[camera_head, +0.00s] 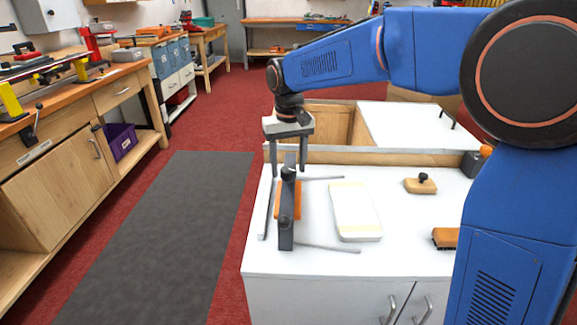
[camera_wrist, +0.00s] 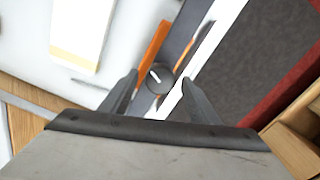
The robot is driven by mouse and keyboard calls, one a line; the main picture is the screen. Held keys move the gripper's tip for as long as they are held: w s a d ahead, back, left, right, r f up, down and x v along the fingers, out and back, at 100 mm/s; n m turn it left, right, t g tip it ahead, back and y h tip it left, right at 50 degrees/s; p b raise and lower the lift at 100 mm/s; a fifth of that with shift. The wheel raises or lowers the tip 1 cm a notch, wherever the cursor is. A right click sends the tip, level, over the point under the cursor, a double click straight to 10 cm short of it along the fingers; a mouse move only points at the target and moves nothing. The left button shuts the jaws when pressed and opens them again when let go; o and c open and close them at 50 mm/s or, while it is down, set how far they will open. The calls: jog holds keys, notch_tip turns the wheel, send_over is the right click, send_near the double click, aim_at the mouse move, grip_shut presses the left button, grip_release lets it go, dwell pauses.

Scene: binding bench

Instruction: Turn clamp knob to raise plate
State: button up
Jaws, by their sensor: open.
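The clamp (camera_head: 286,232) stands near the left edge of the white bench top, a dark frame with an orange plate (camera_head: 297,202) along it. Its dark round knob (camera_head: 288,174) is on top. In the wrist view the knob (camera_wrist: 158,84) bears a white pointer line, and the orange plate (camera_wrist: 153,46) shows beside the dark bar. My gripper (camera_head: 288,170) points down over the clamp, open. In the wrist view its fingers (camera_wrist: 160,82) appear on either side of the knob, with gaps showing. I cannot tell whether the fingertips are level with it.
A white block with cream bands (camera_head: 354,211) lies right of the clamp. A wooden piece with a dark knob (camera_head: 421,185) and a brush (camera_head: 445,238) lie farther right. Thin grey rods extend beside the clamp. A grey mat (camera_head: 165,235) covers the floor to the left.

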jog(key=shift+f, duration=0.2)
jog(key=c, duration=1.1)
